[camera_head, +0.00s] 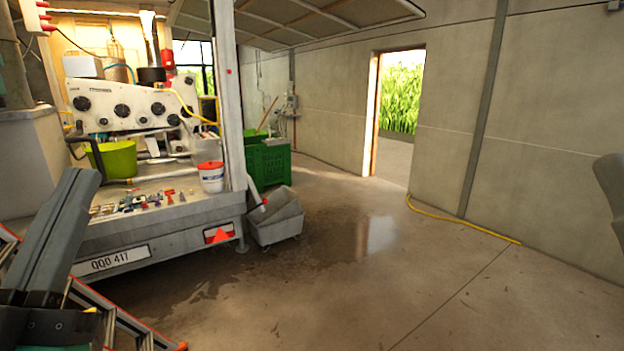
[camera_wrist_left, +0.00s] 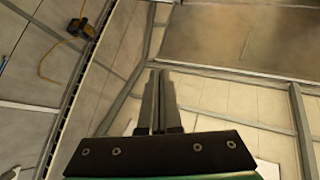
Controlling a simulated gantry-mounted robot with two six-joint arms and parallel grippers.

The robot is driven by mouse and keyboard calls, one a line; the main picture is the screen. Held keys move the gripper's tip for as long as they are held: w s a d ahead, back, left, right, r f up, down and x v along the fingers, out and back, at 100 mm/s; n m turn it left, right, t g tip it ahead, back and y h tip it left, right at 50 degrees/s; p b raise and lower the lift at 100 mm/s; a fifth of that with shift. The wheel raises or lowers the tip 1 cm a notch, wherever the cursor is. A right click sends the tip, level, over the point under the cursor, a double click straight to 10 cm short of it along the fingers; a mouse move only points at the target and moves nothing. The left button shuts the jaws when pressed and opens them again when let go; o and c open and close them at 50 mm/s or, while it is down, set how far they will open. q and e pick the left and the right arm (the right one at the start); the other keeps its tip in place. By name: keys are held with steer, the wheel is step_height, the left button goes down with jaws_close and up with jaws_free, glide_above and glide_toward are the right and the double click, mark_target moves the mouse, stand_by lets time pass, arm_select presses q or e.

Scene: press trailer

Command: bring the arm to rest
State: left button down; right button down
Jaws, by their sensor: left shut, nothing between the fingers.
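My left gripper (camera_head: 80,180) is at the lower left of the head view, its dark grey fingers pointing up in front of the trailer's left end. In the left wrist view the two fingers (camera_wrist_left: 158,75) lie side by side, shut with nothing between them. They point up toward the ceiling and upper wall panels.
The press trailer (camera_head: 190,215) stands at the left, with a green bucket (camera_head: 117,160) and a white tub (camera_head: 211,178) on it. A ladder (camera_head: 125,320) is close by my left gripper. A grey bin (camera_head: 277,222) and a green crate (camera_head: 268,163) stand right of the trailer.

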arm_select(q)
steer(key=s+d+r+t+h, duration=0.2)
steer(key=s+r+h, duration=0.1)
steer(key=s, duration=0.3)
step_height(320, 180, up, 33)
steer(key=n+p, duration=0.1)
steer(key=p, duration=3.2)
steer(key=shift+f+n, duration=0.15)
steer(key=shift+n, duration=0.15)
